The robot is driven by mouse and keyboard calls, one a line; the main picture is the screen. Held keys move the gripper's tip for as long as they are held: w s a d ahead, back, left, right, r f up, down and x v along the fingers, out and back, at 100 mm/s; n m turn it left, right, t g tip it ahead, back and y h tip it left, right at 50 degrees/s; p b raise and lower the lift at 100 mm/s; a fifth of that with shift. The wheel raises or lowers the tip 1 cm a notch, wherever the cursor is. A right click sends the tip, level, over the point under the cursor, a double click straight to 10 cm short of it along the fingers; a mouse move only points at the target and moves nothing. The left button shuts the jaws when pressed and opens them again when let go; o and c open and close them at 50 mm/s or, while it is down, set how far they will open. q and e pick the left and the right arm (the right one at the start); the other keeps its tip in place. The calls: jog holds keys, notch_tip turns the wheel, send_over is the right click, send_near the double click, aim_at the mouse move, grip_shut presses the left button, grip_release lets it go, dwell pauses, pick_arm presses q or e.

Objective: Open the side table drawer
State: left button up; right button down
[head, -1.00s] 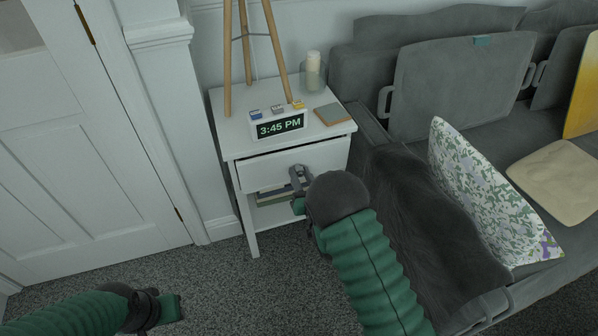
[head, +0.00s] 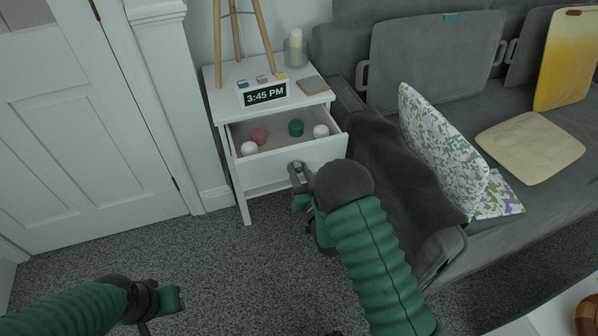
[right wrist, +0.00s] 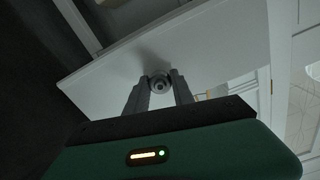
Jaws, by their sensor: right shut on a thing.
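The white side table (head: 207,84) stands against the wall beside the sofa. Its drawer (head: 270,172) is pulled well out, and pink, teal and white round things (head: 296,128) show inside. My right gripper (head: 296,170) is at the drawer front, shut on the round grey knob (right wrist: 159,83), as the right wrist view shows. My left gripper (head: 168,300) is low at the left, away from the table and over the carpet. Whether its fingers are apart is not clear.
On the tabletop are a digital clock (head: 265,94), wooden tripod legs (head: 217,45), a candle jar (head: 296,50) and a coaster (head: 313,85). A grey sofa (head: 440,65) with cushions and a dark throw (head: 395,170) stands close on the right. Carpet (head: 225,265) in front is clear.

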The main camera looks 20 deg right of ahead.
jog(key=c, duration=1.1)
grip_release()
jog(key=s+p, duration=0.1)
jog(key=s, duration=0.5)
jog(key=s+p, duration=0.2)
jog(key=s, duration=0.4)
jog(key=shift+d+f, duration=0.1)
jog(key=shift+d, duration=0.1)
jog(key=shift+w, duration=0.15)
